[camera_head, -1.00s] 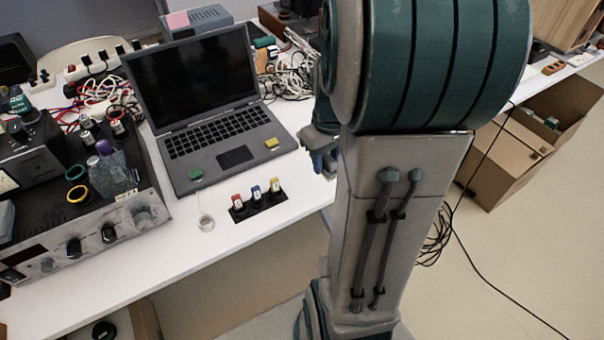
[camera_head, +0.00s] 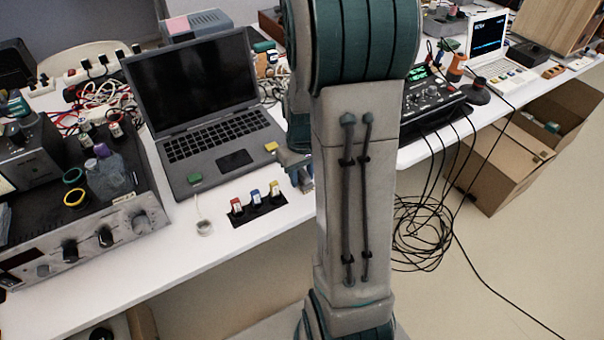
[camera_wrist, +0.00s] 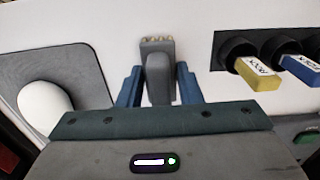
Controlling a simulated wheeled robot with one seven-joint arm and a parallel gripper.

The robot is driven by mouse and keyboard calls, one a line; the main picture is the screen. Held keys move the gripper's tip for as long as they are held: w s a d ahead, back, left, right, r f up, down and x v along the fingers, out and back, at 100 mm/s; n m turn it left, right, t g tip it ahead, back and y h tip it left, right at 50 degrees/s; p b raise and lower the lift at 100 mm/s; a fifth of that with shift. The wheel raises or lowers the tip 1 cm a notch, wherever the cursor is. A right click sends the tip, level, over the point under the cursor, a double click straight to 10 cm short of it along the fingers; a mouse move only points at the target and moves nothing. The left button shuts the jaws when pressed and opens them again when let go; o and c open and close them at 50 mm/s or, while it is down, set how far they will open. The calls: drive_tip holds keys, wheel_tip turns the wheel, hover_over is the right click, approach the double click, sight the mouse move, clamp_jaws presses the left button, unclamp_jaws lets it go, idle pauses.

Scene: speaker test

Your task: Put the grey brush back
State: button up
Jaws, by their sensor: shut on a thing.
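In the wrist view my gripper (camera_wrist: 158,88) has its two blue fingers around the grey brush (camera_wrist: 159,68), with the pale bristle end pointing away from me. Whether the brush touches the white table is unclear. The black holder (camera_wrist: 222,45) is beside it, with a yellow-handled piece (camera_wrist: 260,75) and a blue-handled piece (camera_wrist: 303,68) in it. In the head view the holder (camera_head: 260,209) stands in front of the laptop with red, blue and yellow pieces. My gripper (camera_head: 298,172) is just right of it, mostly hidden by my arm.
An open laptop (camera_head: 215,140) lies behind the holder. A white rounded object (camera_wrist: 45,108) rests on a grey pad (camera_wrist: 70,65). The table (camera_head: 200,260) has bare room near its front edge.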

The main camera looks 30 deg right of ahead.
sight(301, 171)
drive_tip(key=shift+f, duration=0.1)
drive_tip(key=o, duration=0.9)
drive_tip(key=shift+o, duration=0.2)
wheel_tip(301, 171, up, 12)
drive_tip(key=p, duration=0.2)
drive_tip(key=s+a+r+t, duration=0.2)
drive_tip(key=s+a+r, duration=0.1)
drive_tip(key=s+a, duration=0.9)
drive_tip(key=shift+a, duration=0.15)
drive_tip(key=shift+r, duration=0.1)
